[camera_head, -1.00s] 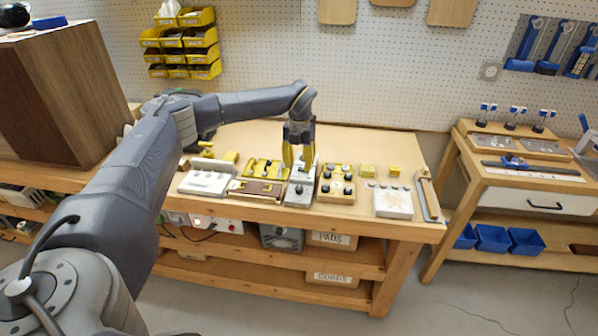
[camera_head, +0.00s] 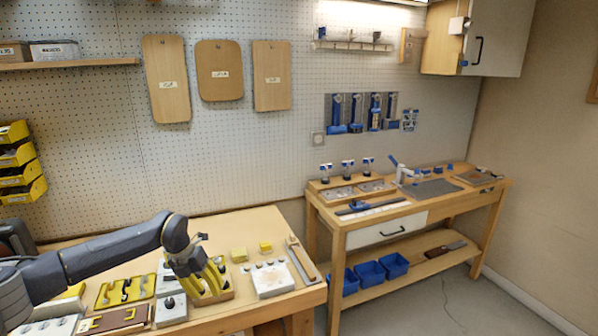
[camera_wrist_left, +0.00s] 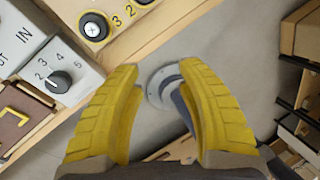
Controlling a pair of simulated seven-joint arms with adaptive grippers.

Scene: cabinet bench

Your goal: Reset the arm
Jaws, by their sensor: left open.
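My left arm comes in from the lower left in the head view. Its left gripper (camera_head: 207,277) has yellow fingers and hangs above the control boxes near the bench front. In the left wrist view the left gripper (camera_wrist_left: 165,115) is open, with nothing between the fingers. A grey box with a rotary knob (camera_wrist_left: 58,82), numbered around it, lies to the left of the fingers there. A wooden box with black round buttons (camera_wrist_left: 95,26) shows at the top left. My right gripper is in neither view.
The workbench (camera_head: 240,220) also bears a white box with small knobs (camera_head: 268,279), yellow blocks (camera_head: 239,255) and a long metal-edged piece (camera_head: 302,262). A second bench (camera_head: 420,208) stands to the right, with blue bins (camera_head: 370,272) below. Floor lies between them.

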